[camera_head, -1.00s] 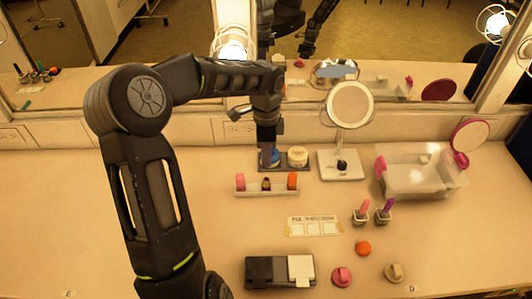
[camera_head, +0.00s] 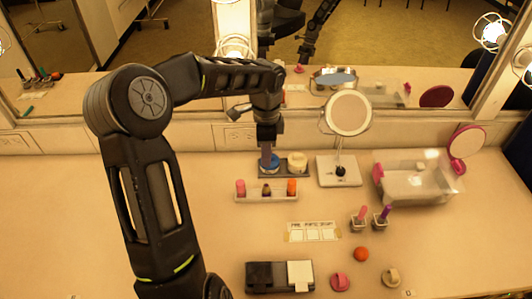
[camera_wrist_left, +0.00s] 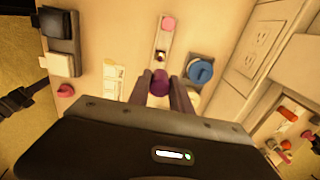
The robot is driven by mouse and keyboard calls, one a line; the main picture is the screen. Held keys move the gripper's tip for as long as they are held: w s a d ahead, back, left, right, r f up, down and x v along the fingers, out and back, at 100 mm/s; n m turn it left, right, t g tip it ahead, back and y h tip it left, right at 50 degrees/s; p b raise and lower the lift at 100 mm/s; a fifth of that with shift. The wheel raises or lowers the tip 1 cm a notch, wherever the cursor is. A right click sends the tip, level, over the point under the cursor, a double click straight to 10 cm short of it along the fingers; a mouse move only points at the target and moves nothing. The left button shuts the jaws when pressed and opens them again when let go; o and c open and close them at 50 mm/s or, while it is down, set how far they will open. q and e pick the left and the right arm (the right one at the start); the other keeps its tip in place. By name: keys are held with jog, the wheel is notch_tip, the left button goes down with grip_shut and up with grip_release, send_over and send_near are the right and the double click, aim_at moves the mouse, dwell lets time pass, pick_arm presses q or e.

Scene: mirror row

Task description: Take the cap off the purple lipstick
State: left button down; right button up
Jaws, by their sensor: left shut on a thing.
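The pale rack (camera_head: 252,196) holds a pink lipstick (camera_head: 241,188), a short dark tube (camera_head: 266,190) in the middle and an orange lipstick (camera_head: 291,187). The middle tube also shows in the wrist view (camera_wrist_left: 160,56), apart from the purple piece. The orange one is hidden there. My right gripper is not in view.
A round mirror (camera_head: 348,113), a clear bin (camera_head: 415,187) and two small cups with pink (camera_head: 361,213) and purple (camera_head: 384,214) sticks are to the right.

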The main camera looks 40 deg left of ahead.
pick_arm(q)
jog(key=shift+r+p, duration=0.3)
jog(key=shift+r, duration=0.2)
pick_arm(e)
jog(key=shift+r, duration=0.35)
